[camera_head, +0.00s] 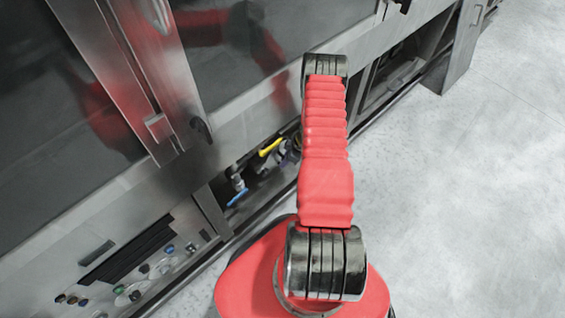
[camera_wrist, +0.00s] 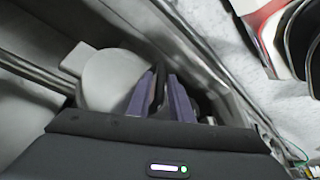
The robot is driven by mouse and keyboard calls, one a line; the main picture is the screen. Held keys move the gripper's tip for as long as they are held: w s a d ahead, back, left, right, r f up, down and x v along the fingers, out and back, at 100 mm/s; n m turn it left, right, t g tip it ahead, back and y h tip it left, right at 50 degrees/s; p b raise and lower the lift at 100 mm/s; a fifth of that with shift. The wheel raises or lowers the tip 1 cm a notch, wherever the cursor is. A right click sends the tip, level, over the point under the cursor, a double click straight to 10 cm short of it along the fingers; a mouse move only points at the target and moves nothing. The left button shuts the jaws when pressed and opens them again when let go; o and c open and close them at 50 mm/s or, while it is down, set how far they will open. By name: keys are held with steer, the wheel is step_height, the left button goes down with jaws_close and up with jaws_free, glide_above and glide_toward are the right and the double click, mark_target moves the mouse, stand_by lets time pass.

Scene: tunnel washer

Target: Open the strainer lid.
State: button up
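A pale round lid (camera_wrist: 112,80), which looks like the strainer lid, shows in the wrist view with a small tab (camera_wrist: 76,58) at its upper left. My gripper (camera_wrist: 161,76) has its two purple-grey fingers at the lid's right edge, and the left finger covers part of the lid. There is a gap between the fingers. A narrow dark shape shows in that gap; I cannot tell what it is or whether the fingers touch it. In the head view, my gripper and the lid are hidden behind my arm.
In the head view, the steel machine (camera_head: 250,110) runs along the left. A yellow handle (camera_head: 270,147) and a blue valve handle (camera_head: 238,197) sit low beneath it, left of my arm. A support post (camera_head: 460,50) stands farther along. The grey floor (camera_head: 460,200) at right is clear.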

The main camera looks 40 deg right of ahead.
steer(key=shift+x, duration=0.9)
steer(key=shift+c, duration=0.4)
jaws_close()
steer(key=shift+a, duration=0.2)
steer(key=shift+d, duration=0.15)
